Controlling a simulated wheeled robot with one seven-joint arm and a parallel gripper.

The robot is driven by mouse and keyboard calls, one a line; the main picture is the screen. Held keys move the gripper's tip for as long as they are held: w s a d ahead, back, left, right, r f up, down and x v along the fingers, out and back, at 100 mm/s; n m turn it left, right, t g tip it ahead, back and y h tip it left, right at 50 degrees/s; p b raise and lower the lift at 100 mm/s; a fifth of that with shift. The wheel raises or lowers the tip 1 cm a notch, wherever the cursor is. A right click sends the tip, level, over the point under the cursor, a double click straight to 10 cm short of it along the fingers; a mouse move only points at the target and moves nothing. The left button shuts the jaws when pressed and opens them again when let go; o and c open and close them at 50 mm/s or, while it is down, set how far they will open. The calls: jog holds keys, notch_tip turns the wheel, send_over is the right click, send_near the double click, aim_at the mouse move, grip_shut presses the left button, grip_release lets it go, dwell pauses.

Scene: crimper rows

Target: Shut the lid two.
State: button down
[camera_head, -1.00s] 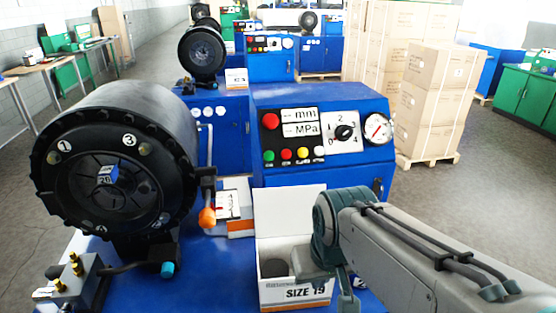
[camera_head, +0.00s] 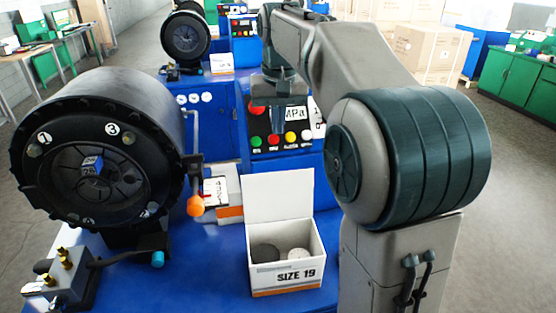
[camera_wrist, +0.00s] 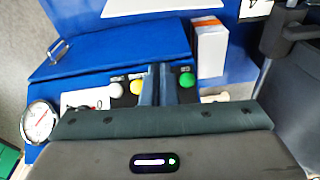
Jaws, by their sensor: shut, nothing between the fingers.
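An open white box marked SIZE 19 (camera_head: 287,277) stands on the blue bench top, with dark and pale round pieces inside. Its lid (camera_head: 278,193) stands upright at the back edge. I take this for lid two, though no number shows on it now. My gripper (camera_head: 274,118) is shut and empty, pointing down in front of the control panel, above and beyond the lid. In the wrist view its fingers (camera_wrist: 160,85) are together over the panel buttons, and a white panel at the top (camera_wrist: 150,6) looks like the lid.
A white and orange box (camera_head: 228,208) stands left of the open box. A large black crimper head (camera_head: 100,165) fills the left. The blue control cabinet (camera_head: 245,120) stands behind. My arm covers much of the right side. A brass-fitted block (camera_head: 65,285) sits front left.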

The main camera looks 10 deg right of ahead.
notch_tip(320, 180, down, 9)
jog(key=s+p, duration=0.1)
jog(key=s, duration=0.1)
jog(key=shift+s, duration=0.15)
dwell(0.3)
jog(key=shift+a, duration=0.1)
jog(key=shift+f, duration=0.1)
